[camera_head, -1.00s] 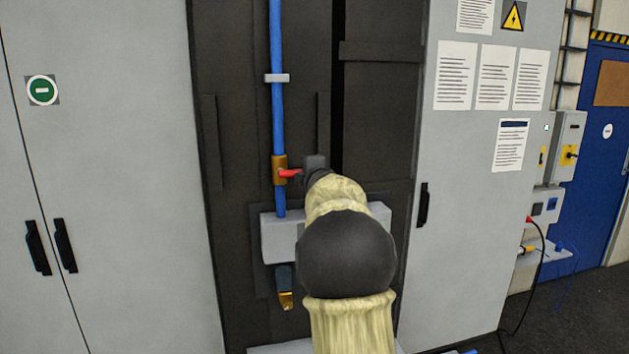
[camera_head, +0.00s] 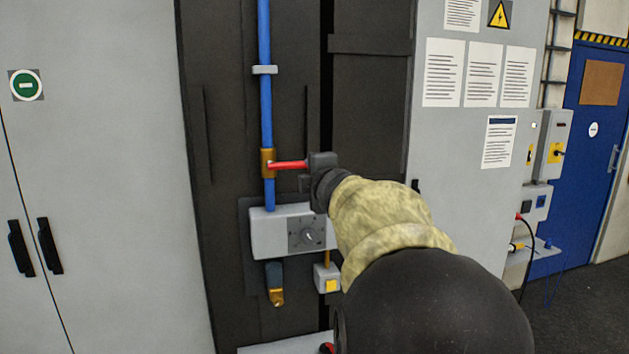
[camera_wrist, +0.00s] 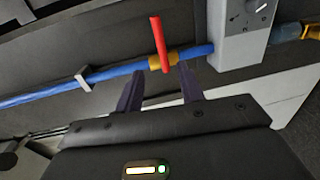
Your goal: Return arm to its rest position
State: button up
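My gripper (camera_head: 320,168) is at the right end of a red valve handle (camera_head: 286,165). The handle sticks out to the right from a brass valve (camera_head: 267,163) on a vertical blue pipe (camera_head: 265,100). In the wrist view my gripper (camera_wrist: 158,82) has its two dark fingers apart. The red handle (camera_wrist: 159,43) and the brass valve (camera_wrist: 164,60) show beyond the gap, with nothing clamped between the fingers. My arm reaches in from the lower right of the head view and hides part of the panel.
A grey box with a dial (camera_head: 306,234) is below the valve. A small box with a yellow button (camera_head: 328,280) hangs under it. Grey cabinets flank the dark panel, at left (camera_head: 95,120) and right (camera_head: 440,140). A blue door (camera_head: 590,150) is at far right.

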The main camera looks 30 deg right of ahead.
jog(key=shift+v, duration=0.9)
jog(key=s+a+f+m+g+y, duration=0.1)
jog(key=a+f+m+g, duration=0.4)
jog(key=f, duration=0.7)
jog(key=s+a+f+m+g+y, duration=0.15)
jog(key=a+f+m, duration=0.25)
jog(key=a+f, duration=0.5)
jog(key=s+a+f+m+g+y, duration=0.1)
jog(key=s+a+f+m+g, duration=0.1)
jog(key=s+a+f, duration=0.3)
jog(key=s+a+f+m+g+y, duration=0.1)
jog(key=s+a+f+m+g, duration=0.2)
jog(key=s+f, duration=0.7)
notch_tip(320, 180, down, 2)
jog(key=a+g, duration=0.2)
jog(key=shift+s+a+f+y, duration=0.25)
jog(key=shift+y, duration=0.1)
jog(key=shift+w, duration=0.1)
